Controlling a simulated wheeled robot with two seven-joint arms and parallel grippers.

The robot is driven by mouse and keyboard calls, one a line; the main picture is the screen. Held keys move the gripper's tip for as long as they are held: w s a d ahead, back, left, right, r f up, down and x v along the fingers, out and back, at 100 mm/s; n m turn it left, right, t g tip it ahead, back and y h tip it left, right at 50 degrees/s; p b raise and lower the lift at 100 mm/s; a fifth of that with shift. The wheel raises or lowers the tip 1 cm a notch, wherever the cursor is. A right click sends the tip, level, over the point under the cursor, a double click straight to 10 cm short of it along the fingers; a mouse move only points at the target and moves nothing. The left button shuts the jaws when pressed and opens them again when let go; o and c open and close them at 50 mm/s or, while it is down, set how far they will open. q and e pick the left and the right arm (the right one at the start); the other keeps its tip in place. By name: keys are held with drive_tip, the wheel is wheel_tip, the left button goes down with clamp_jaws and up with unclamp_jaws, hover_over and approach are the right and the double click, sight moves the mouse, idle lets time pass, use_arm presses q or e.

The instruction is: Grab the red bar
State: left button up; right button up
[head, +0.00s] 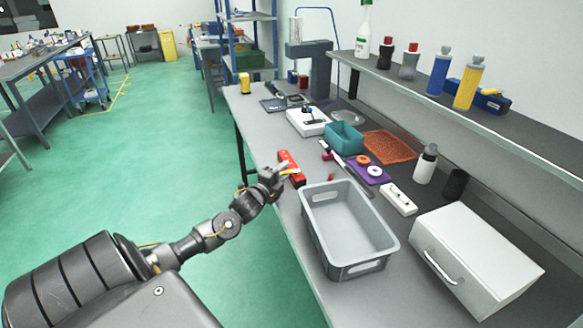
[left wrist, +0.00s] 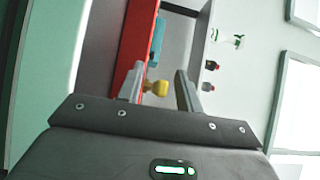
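The red bar (head: 290,166) lies on the grey workbench near its left edge, just left of the grey bin. My left gripper (head: 281,172) is right beside the bar and partly covers its near side in the head view. In the left wrist view, the gripper (left wrist: 158,90) is open, with its two fingers apart. A red length, seemingly the bar (left wrist: 136,42), runs up beyond the left finger. A yellow piece (left wrist: 157,88) shows between the fingers; I cannot tell how far off it is. My right gripper is in neither view.
A grey bin (head: 348,267) stands close to the right of the gripper, with a white case (head: 478,258) beyond. A teal bin (head: 344,137), orange tray (head: 389,147) and purple plate (head: 368,170) lie farther back. A shelf with bottles (head: 439,72) overhangs the right side.

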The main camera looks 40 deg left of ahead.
use_arm(q)
clamp_jaws()
idle(0.4)
drive_tip(key=shift+r, duration=0.5)
drive_tip(key=r, duration=0.1)
drive_tip(key=b, duration=0.1)
drive_tip(key=r, duration=0.1)
drive_tip(key=shift+s+a+r, duration=0.15)
drive_tip(key=shift+a+r, duration=0.1)
drive_tip(key=shift+r, duration=0.1)
drive_tip(key=s+a+r+b, duration=0.1)
drive_tip(key=s+a+r, duration=0.7)
drive_tip(key=s+r, duration=0.1)
drive_tip(key=shift+s+a+r, duration=0.15)
drive_tip(key=shift+s+r, duration=0.05)
drive_tip(key=shift+s, duration=0.6)
